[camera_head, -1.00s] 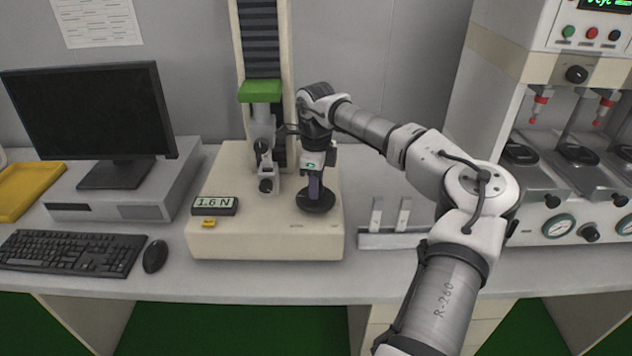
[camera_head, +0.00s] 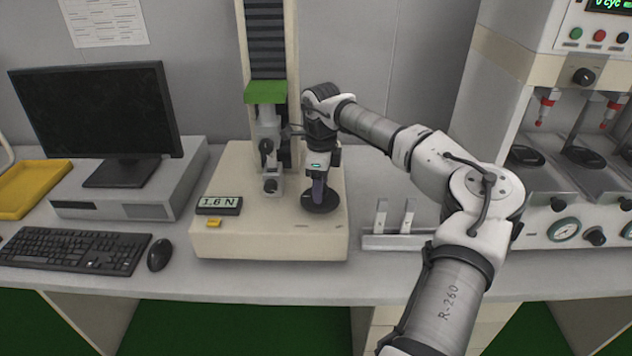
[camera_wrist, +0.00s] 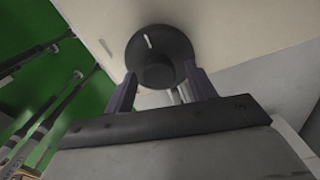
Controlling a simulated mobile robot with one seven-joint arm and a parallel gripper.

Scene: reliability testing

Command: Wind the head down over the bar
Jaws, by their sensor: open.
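The test stand's head is a green block (camera_head: 265,92) with a grey fixture (camera_head: 267,122) hanging below it on the column. A lower grey fixture (camera_head: 271,184) stands under it on the cream base (camera_head: 270,240); I cannot make out the bar clearly. A black round handwheel (camera_head: 320,208) lies flat on the base, right of the fixtures. My gripper (camera_head: 318,192) points down over the wheel. In the wrist view its purple fingers (camera_wrist: 160,72) stand open on either side of the wheel's raised hub (camera_wrist: 157,72); contact cannot be told. A pale mark shows on the wheel.
A small display (camera_head: 219,205) reads 1.6 N, with a yellow piece (camera_head: 207,224) before it. A metal rack (camera_head: 395,240) stands right of the base, a larger machine (camera_head: 560,190) beyond. Monitor (camera_head: 97,108), keyboard (camera_head: 72,250) and mouse (camera_head: 159,254) are at left.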

